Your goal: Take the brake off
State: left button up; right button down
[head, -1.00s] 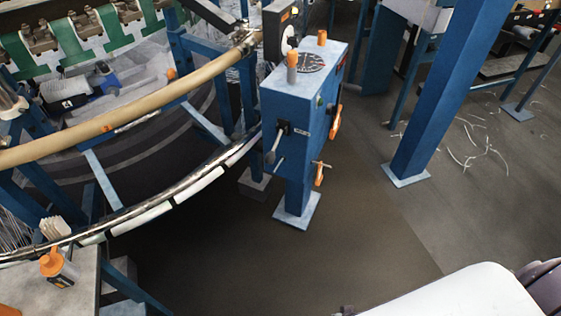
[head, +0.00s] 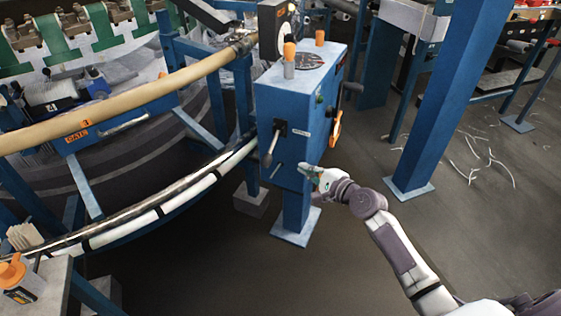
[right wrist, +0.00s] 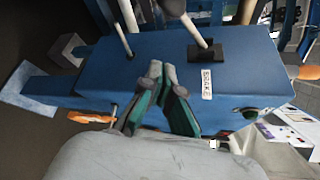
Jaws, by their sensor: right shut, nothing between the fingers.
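My right gripper (head: 303,170) is in front of the box's lower right edge, to the right of and below the lever. Its green fingers (right wrist: 163,71) are together and empty, apart from the lever. My left gripper is not in view.
A thin metal rod (right wrist: 122,30) also sticks out of the box. An orange handle (head: 336,129) is on the box's right side. A curved rail (head: 165,207) runs left of the box. A blue post (head: 440,100) stands to the right; the floor between is open.

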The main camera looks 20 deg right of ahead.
aim_at(270, 150)
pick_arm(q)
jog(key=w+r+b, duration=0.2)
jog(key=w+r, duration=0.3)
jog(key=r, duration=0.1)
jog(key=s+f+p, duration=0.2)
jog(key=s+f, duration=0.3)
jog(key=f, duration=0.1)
pick_arm(e)
jog(key=w+a, duration=0.6)
jog(key=w, duration=0.1)
jog(key=shift+a+f, duration=0.2)
jog(key=shift+f, duration=0.05)
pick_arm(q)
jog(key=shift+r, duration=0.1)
pick_arm(e)
jog(key=shift+r, duration=0.1)
